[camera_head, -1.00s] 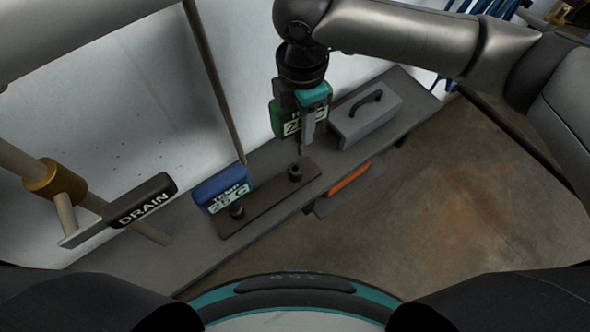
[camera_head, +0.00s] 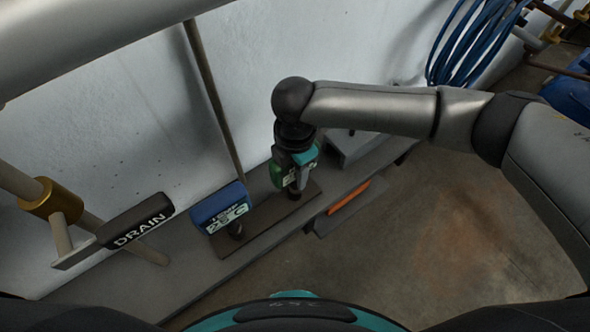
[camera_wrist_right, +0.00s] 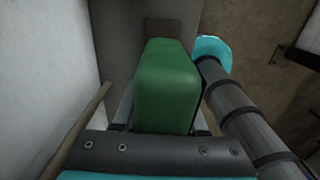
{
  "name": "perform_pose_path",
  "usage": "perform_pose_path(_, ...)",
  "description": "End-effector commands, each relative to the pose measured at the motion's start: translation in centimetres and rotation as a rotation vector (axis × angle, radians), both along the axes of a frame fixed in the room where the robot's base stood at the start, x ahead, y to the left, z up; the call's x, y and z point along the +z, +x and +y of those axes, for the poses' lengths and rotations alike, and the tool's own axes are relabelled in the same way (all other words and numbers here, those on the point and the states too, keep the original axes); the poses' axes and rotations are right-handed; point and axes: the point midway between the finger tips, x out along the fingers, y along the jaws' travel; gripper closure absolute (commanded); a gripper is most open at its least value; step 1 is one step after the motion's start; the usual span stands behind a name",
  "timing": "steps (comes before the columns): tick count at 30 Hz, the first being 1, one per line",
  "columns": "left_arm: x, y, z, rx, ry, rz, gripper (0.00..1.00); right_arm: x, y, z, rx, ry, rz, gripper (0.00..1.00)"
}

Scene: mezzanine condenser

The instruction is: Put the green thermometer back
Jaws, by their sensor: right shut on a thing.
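My right gripper (camera_head: 298,180) is shut on the green thermometer (camera_head: 280,173), which also fills the middle of the right wrist view (camera_wrist_right: 168,85). It holds the thermometer roughly upright over the right end of a dark brown rack (camera_head: 262,222) on the grey shelf. The thermometer's lower end is at the right socket (camera_head: 294,194); I cannot tell whether it is seated in it. The blue thermometer (camera_head: 220,204) stands at the rack's left socket. My left gripper is not in view.
A grey toolbox (camera_head: 350,146) stands on the shelf (camera_head: 160,285), partly behind my right gripper. A black DRAIN handle (camera_head: 136,222) is at the left. A thin brown pipe (camera_head: 212,95) rises behind the blue thermometer. An orange item (camera_head: 348,198) lies below the shelf edge.

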Motion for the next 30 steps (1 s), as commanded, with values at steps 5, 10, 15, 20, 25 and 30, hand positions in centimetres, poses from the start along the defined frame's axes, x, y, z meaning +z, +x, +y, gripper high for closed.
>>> perform_pose_path(5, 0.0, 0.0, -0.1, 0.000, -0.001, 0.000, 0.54, 0.1, 0.0, 0.1, 0.000, 0.002, -0.001, 1.00)
perform_pose_path(10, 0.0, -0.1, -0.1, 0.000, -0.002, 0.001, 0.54, -0.2, 0.0, 0.0, 0.000, 0.001, 0.000, 0.52)
perform_pose_path(15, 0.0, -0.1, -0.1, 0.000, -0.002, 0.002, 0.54, -0.2, 0.0, 0.0, 0.000, 0.001, 0.001, 0.33)
perform_pose_path(20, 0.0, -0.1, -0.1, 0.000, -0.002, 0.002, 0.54, -0.2, 0.0, 0.0, 0.000, 0.001, 0.000, 0.28)
perform_pose_path(25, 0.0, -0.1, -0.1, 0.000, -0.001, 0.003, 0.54, 0.0, 0.0, 0.0, 0.000, 0.001, -0.001, 0.28)
perform_pose_path(30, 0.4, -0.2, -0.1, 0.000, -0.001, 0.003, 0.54, 2.1, 0.1, 0.1, 0.000, 0.003, -0.001, 0.28)
